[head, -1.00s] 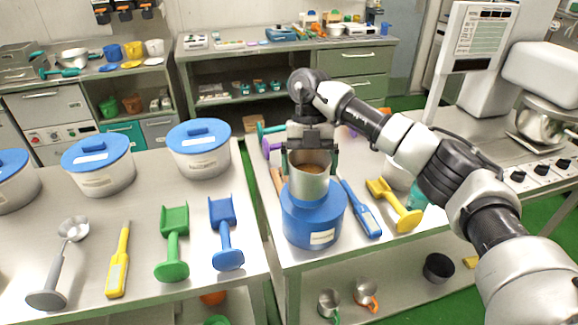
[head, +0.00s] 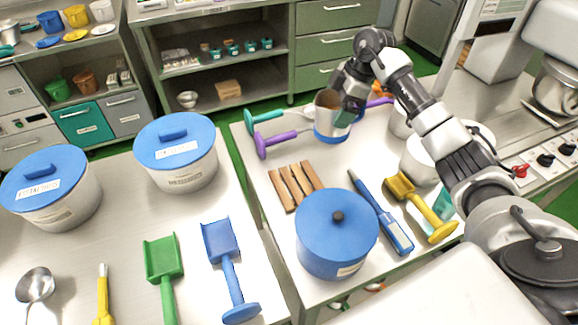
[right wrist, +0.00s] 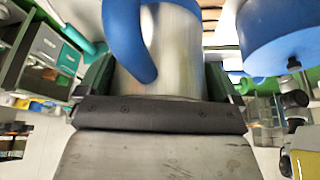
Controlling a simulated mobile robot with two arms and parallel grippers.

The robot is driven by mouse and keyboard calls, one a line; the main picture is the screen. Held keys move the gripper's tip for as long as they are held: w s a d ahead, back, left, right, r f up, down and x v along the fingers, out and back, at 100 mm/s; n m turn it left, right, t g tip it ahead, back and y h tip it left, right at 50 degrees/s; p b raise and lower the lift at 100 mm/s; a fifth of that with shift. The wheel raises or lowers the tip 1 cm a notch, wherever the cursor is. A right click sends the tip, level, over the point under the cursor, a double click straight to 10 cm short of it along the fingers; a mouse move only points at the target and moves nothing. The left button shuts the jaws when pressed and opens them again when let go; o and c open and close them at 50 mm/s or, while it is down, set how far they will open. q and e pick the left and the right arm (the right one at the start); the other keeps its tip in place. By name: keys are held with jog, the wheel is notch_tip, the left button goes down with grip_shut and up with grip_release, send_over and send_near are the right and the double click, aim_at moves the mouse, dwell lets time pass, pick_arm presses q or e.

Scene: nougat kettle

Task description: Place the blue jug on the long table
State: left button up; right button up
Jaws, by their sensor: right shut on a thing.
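The jug (head: 328,101) is a metal cylinder with a blue band at its base and something brown inside. In the right wrist view the jug (right wrist: 182,55) shows its blue handle (right wrist: 124,35). My right gripper (head: 350,104) is shut on the jug, with a finger on either side of its body. The jug is upright or nearly so, at the far part of the right-hand steel table (head: 270,225). I cannot tell whether its base touches the top. Another steel table (head: 120,235) lies to the left. My left gripper is not in view.
Teal and purple scoops (head: 268,142) lie left of the jug. A brown slatted rest (head: 296,186), a blue lidded pot (head: 336,232), a blue probe-like tool (head: 382,212) and a yellow scoop (head: 420,208) stand nearer. White pots are right of the jug. Blue-lidded tubs (head: 176,150) occupy the left table.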

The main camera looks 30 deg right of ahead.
jog(key=shift+s+a, duration=0.25)
jog(key=shift+a, duration=0.05)
jog(key=s+a+f+p, duration=0.1)
jog(key=a+f, duration=0.2)
jog(key=s+a+f+p, duration=0.1)
jog(key=a+f+p, duration=0.1)
jog(key=a+f, duration=0.1)
jog(key=s+a+f+p, duration=0.1)
jog(key=a+f, duration=0.2)
jog(key=a, duration=0.1)
jog(key=shift+a+f+p, duration=0.3)
jog(key=shift+f+p, duration=0.1)
jog(key=shift+w+f, duration=0.1)
jog(key=shift+f, duration=0.25)
jog(key=o, duration=1.1)
jog(key=shift+f, duration=0.15)
